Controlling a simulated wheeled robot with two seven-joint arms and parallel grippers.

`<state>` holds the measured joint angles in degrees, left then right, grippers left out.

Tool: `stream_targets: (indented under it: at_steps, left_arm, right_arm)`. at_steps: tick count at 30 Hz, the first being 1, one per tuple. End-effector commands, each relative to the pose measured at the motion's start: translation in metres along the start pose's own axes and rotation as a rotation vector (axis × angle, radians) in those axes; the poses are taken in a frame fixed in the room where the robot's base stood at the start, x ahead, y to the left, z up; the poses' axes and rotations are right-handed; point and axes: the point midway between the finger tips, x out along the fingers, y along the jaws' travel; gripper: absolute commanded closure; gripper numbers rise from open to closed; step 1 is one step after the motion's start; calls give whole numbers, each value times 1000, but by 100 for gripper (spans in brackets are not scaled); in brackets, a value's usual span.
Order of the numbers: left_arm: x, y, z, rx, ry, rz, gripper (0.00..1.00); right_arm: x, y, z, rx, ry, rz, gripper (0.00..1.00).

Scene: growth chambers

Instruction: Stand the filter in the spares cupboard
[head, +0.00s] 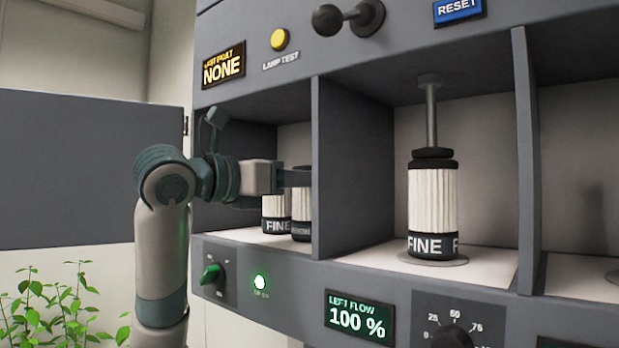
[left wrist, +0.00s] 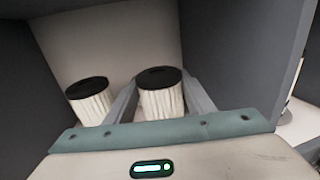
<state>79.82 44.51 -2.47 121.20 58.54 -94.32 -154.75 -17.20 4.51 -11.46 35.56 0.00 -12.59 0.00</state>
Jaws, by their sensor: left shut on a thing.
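My left gripper (head: 287,178) reaches into the left compartment of the cabinet, the spares cupboard (head: 262,239). In the left wrist view its two fingers (left wrist: 160,100) are shut around a white pleated filter (left wrist: 163,102) with a black top. In the head view this filter (head: 302,210) stands upright at the compartment's right side, partly hidden by the gripper. A second filter (head: 275,209), labelled FINE, stands upright to its left; it also shows in the left wrist view (left wrist: 91,100). My right gripper is not in view.
A divider wall (head: 345,160) is close on the right of the held filter. Beyond it another FINE filter (head: 433,195) stands under a rod in the middle compartment. An open door panel (head: 85,170) is at the left, with a plant (head: 65,310) below. Knobs and a LEFT FLOW display (head: 358,318) line the front.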

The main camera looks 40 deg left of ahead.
Motion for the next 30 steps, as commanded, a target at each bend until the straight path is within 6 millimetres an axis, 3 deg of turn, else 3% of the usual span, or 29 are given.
stream_targets:
  at_steps: [8,9,11,12,25,30]
  left_arm:
    - [0,1,-4,0,0,2,82]
    - [0,0,-4,0,1,2,49]
    - [0,0,-3,0,1,1,35]
    - [0,0,-3,0,1,1,32]
    - [0,0,2,0,-1,-1,32]
    - [-18,1,-1,3,-3,3,32]
  right_arm:
    - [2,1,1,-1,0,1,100]
    - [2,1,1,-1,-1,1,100]
    - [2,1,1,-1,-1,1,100]
    - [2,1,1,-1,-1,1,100]
    - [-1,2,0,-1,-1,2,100]
    - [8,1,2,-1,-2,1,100]
